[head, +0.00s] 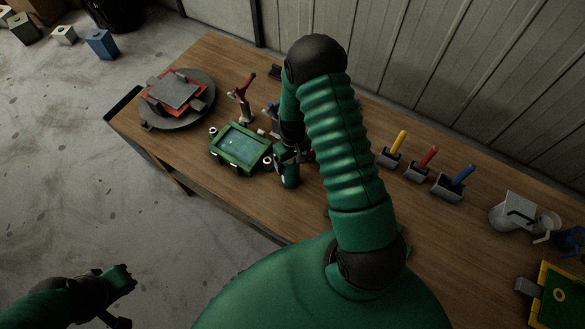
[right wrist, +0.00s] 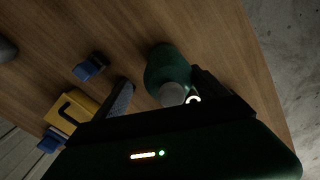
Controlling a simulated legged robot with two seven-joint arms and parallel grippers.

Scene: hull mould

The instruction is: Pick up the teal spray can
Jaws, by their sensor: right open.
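The teal spray can (right wrist: 166,68) shows in the right wrist view with its grey top toward the camera, above the wooden table. In the head view a green-teal body (head: 290,177), likely the same can, shows just below my right gripper (head: 290,153). In the right wrist view my right gripper (right wrist: 160,80) is open, with one finger left of the can and one right of it. I cannot tell whether either finger touches it. My left gripper (head: 124,292) is at the lower left over the floor, away from the table; its jaw state is unclear.
A green-framed tray (head: 213,153) lies left of the right gripper. A red-handled tool (head: 243,94) stands behind it, and a round grey turntable (head: 204,111) is at the far left. A yellow item (right wrist: 70,107) and a blue item (right wrist: 89,68) lie nearby. Colored handles stand rightward.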

